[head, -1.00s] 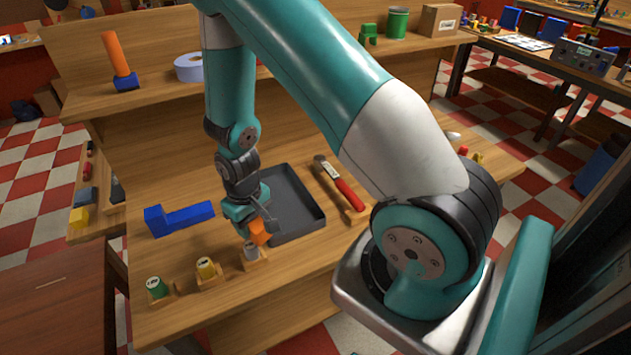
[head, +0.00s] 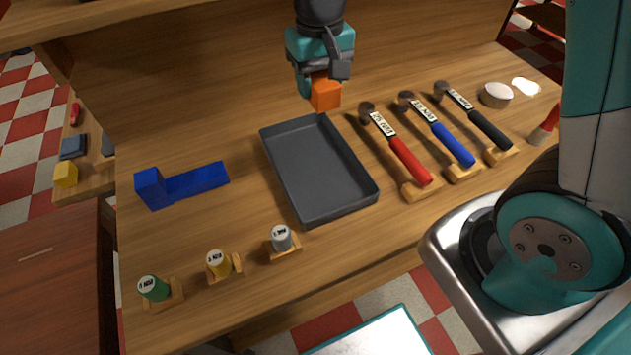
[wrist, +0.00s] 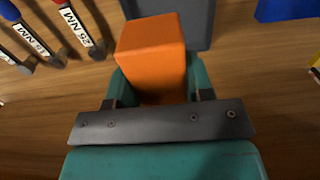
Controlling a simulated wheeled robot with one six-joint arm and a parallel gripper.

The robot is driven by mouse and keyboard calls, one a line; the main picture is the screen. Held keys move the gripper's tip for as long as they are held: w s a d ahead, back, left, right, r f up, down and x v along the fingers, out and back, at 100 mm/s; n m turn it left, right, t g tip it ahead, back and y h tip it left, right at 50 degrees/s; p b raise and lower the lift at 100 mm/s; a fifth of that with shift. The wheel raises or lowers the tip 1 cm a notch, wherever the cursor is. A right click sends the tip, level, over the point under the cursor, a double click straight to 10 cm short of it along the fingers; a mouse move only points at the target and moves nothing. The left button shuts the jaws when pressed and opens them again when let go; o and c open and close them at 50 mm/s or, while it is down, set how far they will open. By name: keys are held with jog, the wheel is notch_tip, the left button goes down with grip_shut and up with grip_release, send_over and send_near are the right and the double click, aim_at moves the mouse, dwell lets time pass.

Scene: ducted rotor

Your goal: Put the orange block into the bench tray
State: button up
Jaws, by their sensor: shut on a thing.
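The orange block (head: 325,93) is held in my gripper (head: 322,80), which is shut on it above the bench. In the wrist view the orange block (wrist: 152,55) sits between the two teal fingers of my gripper (wrist: 152,88). The bench tray (head: 370,187) is a dark grey, shallow, empty rectangular tray on the wooden bench. In the head view the block appears just beyond the tray's far edge. In the wrist view part of the tray (wrist: 200,22) shows behind the block.
A blue L-shaped piece (head: 195,182) lies left of the tray. Red (head: 408,160), blue (head: 452,145) and black (head: 490,130) handled tools rest at the right. Green (head: 153,288), yellow (head: 218,263) and grey (head: 281,238) labelled cylinders stand along the front edge.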

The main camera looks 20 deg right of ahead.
aim_at(315, 168)
jog(key=shift+s+a+r+b, duration=0.45)
jog(key=shift+s+a+r, duration=0.15)
jog(key=shift+a+r, duration=0.1)
notch_tip(315, 168, down, 19)
jog(key=shift+f+p, duration=0.1)
jog(key=shift+p, duration=0.45)
jog(key=shift+f, duration=0.15)
jog(key=o, duration=1)
jog(key=shift+c, duration=0.2)
